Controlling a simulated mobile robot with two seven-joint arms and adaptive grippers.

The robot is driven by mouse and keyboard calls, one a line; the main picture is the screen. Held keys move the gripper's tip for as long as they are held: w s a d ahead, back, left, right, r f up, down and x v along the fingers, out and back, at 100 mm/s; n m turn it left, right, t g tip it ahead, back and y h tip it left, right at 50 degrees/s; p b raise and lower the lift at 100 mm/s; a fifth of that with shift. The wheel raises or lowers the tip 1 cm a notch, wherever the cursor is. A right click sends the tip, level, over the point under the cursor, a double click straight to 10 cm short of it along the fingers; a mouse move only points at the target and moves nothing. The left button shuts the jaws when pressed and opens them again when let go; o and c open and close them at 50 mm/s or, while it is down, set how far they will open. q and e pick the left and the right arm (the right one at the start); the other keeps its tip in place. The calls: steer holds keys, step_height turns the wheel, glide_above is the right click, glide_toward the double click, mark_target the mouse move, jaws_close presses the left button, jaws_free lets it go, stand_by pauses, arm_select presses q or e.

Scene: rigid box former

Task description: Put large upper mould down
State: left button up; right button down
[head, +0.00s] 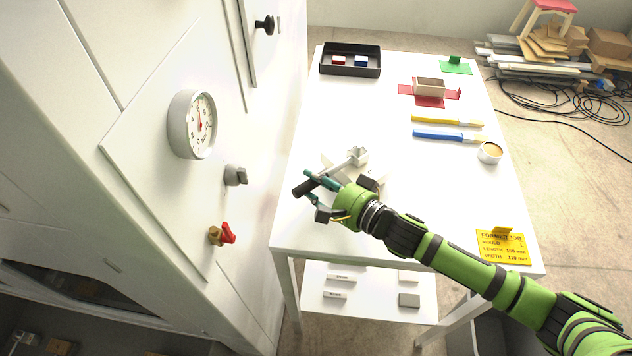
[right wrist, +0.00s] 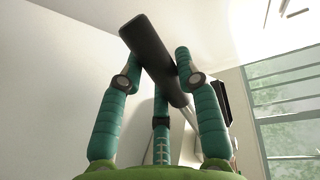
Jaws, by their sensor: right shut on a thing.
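My right gripper (head: 316,190) is over the near left part of the white table, with its fingers shut around a black bar handle (head: 304,187). The same handle (right wrist: 155,55) lies slantwise between the fingers in the right wrist view. A pale rod (head: 343,164) runs from near the handle to a light grey fixture (head: 358,154) on the table. The gripper and wrist hide part of this fixture. I cannot make out the large upper mould for certain. My left gripper is not in view.
The white table (head: 400,190) carries a black tray (head: 350,73), a box on a red blank (head: 430,88), yellow and blue brushes (head: 445,136), a pot (head: 489,153) and a yellow job card (head: 502,245). A white cabinet with a gauge (head: 192,124) stands close left. A lower shelf (head: 375,290) holds blocks.

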steer(key=shift+r, duration=0.2)
steer(key=shift+f, duration=0.1)
steer(key=c, duration=0.9)
jaws_free()
steer(key=shift+f, duration=0.2)
steer(key=shift+r, duration=0.1)
steer(key=b+v, duration=0.2)
steer(key=v, duration=0.8)
steer(key=shift+s+d, duration=0.25)
steer(key=shift+s, duration=0.05)
steer(key=shift+s+d+r, duration=0.25)
steer(key=shift+s+d, duration=0.2)
